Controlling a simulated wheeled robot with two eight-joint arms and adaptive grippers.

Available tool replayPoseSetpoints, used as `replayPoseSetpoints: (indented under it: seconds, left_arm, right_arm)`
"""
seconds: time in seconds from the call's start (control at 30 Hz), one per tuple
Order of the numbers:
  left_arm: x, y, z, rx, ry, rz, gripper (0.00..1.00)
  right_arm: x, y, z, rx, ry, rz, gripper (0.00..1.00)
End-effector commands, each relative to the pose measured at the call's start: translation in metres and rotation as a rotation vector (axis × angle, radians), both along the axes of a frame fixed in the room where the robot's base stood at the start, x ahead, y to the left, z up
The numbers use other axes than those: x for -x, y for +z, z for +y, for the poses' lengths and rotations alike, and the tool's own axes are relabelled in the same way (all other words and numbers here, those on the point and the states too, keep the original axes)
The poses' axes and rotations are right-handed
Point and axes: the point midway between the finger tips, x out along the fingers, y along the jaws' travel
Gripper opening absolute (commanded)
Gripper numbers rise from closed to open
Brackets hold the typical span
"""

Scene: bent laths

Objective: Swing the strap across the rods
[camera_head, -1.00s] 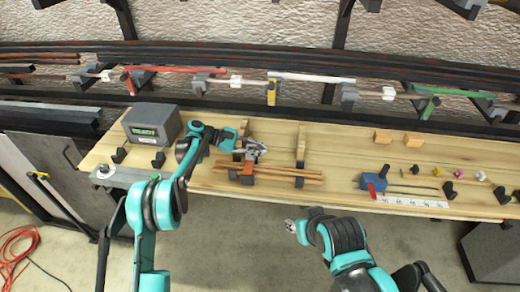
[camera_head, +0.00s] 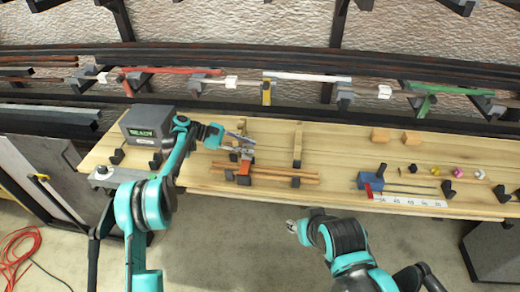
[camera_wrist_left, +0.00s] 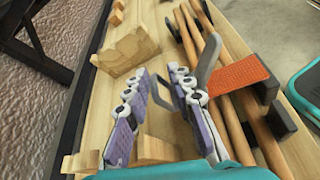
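The orange strap (camera_head: 244,167) stands at the left part of the wooden rods (camera_head: 285,175). In the left wrist view the strap (camera_wrist_left: 238,75) is a flat, textured orange band over the rods (camera_wrist_left: 212,50), with a dark block at its end. My left gripper (camera_head: 241,144) is over the bench just behind the strap. In the left wrist view its two purple-padded fingers (camera_wrist_left: 160,105) are apart with no strap between them; the right finger is close beside the strap. Whether it touches cannot be told. My right gripper (camera_head: 297,229) is in front of the bench, its fingers too small to read.
A grey box (camera_head: 150,122) with a green display stands at the bench's left. A blue clamp-like tool (camera_head: 371,180), a white scale strip (camera_head: 409,201) and small coloured knobs (camera_head: 461,171) lie to the right. Wooden blocks (camera_head: 381,134) sit behind.

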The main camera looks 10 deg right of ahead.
Motion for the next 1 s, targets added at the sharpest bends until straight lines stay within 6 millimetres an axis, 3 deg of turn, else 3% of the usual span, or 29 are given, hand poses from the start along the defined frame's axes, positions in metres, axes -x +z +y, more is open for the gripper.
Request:
replayPoseSetpoints:
  seconds: [0.03,0.3,0.87,1.0]
  left_arm:
    - [-0.006,0.004,0.02,-0.001,0.016,0.0,0.27]
    - [-0.01,0.019,0.053,0.003,0.01,0.0,0.27]
    - [-0.011,0.023,0.058,0.004,0.008,-0.002,0.27]
    - [-0.006,0.034,0.058,-0.027,0.017,-0.04,0.27]
  right_arm:
    - [0.0,0.0,0.0,-0.001,0.001,0.0,0.4]
    - [0.0,0.0,0.0,-0.001,0.001,0.0,0.4]
    - [0.0,0.0,0.0,-0.001,0.001,0.0,0.4]
    - [0.0,0.0,0.0,-0.001,0.001,0.0,0.4]
